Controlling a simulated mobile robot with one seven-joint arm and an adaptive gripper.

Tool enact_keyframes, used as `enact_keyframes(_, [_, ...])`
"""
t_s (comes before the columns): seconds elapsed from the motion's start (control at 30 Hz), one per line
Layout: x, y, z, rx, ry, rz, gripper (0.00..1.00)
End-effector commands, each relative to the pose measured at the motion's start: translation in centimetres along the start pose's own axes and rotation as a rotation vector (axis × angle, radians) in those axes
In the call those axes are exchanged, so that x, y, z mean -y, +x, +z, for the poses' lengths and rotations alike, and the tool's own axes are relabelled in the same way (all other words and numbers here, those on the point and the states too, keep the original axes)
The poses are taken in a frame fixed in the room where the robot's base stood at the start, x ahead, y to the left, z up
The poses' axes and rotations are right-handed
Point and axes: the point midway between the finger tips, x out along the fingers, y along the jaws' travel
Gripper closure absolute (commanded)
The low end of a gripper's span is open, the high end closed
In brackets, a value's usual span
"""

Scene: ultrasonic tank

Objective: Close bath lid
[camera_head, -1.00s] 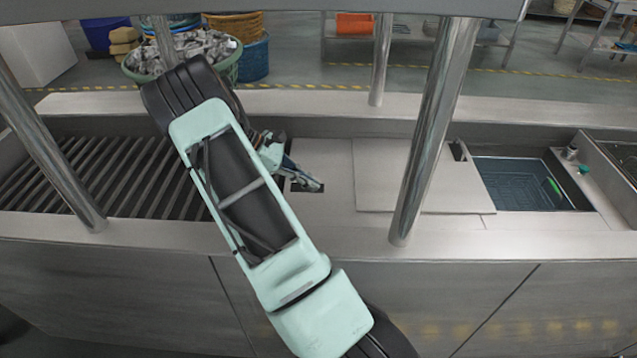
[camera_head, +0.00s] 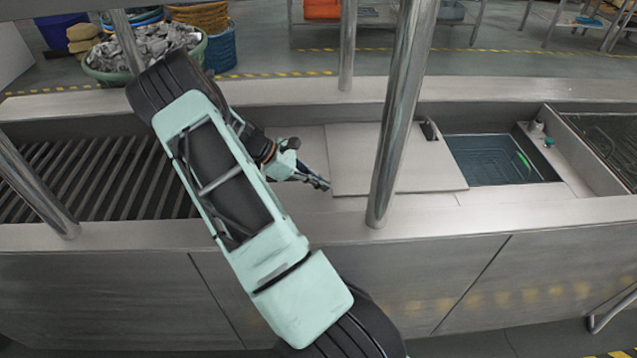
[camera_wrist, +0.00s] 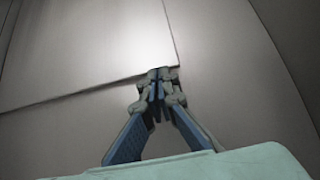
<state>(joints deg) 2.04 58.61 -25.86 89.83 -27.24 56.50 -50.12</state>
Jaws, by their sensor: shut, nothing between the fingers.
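The bath lid (camera_head: 350,155) is a flat grey metal plate on the tank top, left of the open bath (camera_head: 490,162). The bath shows a dark blue-green basin, uncovered to the right of the lid. My gripper (camera_head: 326,186) is shut and empty, its fingertips close to the lid's left edge. In the wrist view, my gripper's fingertips (camera_wrist: 158,76) come together at a corner of the lid (camera_wrist: 85,45). Whether they touch the lid I cannot tell. A post hides part of the lid in the head view.
Steel posts (camera_head: 402,110) rise in front of and behind the tank top. A slatted rack (camera_head: 100,180) lies to the left. A small green item (camera_head: 549,142) sits on the ledge right of the bath. A basket of grey pieces (camera_head: 150,50) stands behind.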

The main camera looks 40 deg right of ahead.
Motion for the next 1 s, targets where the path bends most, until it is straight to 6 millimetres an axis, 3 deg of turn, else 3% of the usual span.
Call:
enact_keyframes(0.17, [0.0, 0.2, 0.2, 0.000, 0.000, -0.001, 1.00])
enact_keyframes(0.37, [0.1, 2.0, 1.9, 0.001, 0.002, -0.004, 1.00])
enact_keyframes(0.57, [0.2, 6.1, 5.5, 0.001, 0.003, -0.007, 1.00])
enact_keyframes(1.0, [0.2, 17.7, 15.8, 0.000, 0.006, -0.005, 1.00])
